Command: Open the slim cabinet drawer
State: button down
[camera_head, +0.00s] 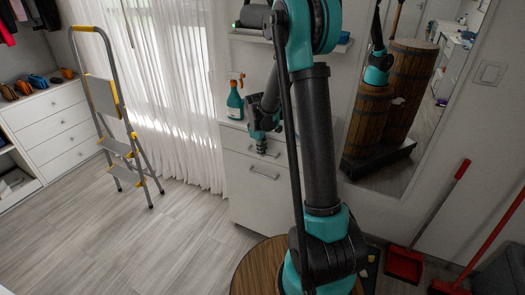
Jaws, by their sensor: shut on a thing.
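The slim white cabinet (244,198) stands against the wall by the curtain. Its lower front has a metal bar handle (264,176). My gripper (262,149) is at the upper drawer front (236,141), above that lower handle, pointing down. It is shut on the upper drawer's handle, which is mostly hidden behind the fingers. The upper drawer front looks about flush with the cabinet, though my arm hides its right part.
A teal spray bottle (235,102) stands on the cabinet top. A wall shelf (251,39) is above. A stepladder (116,148) and white dresser (52,128) are at left. A mirror (420,70) and red dustpan (404,264) are at right. Floor left of the cabinet is clear.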

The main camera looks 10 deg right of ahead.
jog(key=s+a, duration=1)
jog(key=s, duration=0.4)
jog(key=shift+s+a, duration=0.3)
jog(key=shift+a, duration=0.05)
jog(key=c, duration=1.6)
grip_release()
jog(key=r, duration=0.4)
jog(key=s+a+r, duration=0.1)
jog(key=r, duration=0.6)
jog(key=shift+s+a+r, duration=0.15)
jog(key=shift+s+r, duration=0.25)
jog(key=s+d+f+m, duration=0.2)
jog(key=s+d+m, duration=0.1)
jog(key=s+d, duration=0.1)
jog(key=s+d+f+m+t+y, duration=0.1)
jog(key=s+d+f+m, duration=0.1)
jog(key=s+d+m, duration=0.2)
jog(key=s+d+f+m+t, duration=0.1)
jog(key=s+d+f+m, duration=0.1)
jog(key=s+d, duration=0.3)
jog(key=shift+s+d+f+m, duration=0.15)
jog(key=shift+d+m, duration=0.25)
jog(key=shift+d, duration=0.4)
jog(key=shift+w+d+f+m, duration=0.15)
jog(key=shift+d+m, duration=0.25)
jog(key=shift+d, duration=0.35)
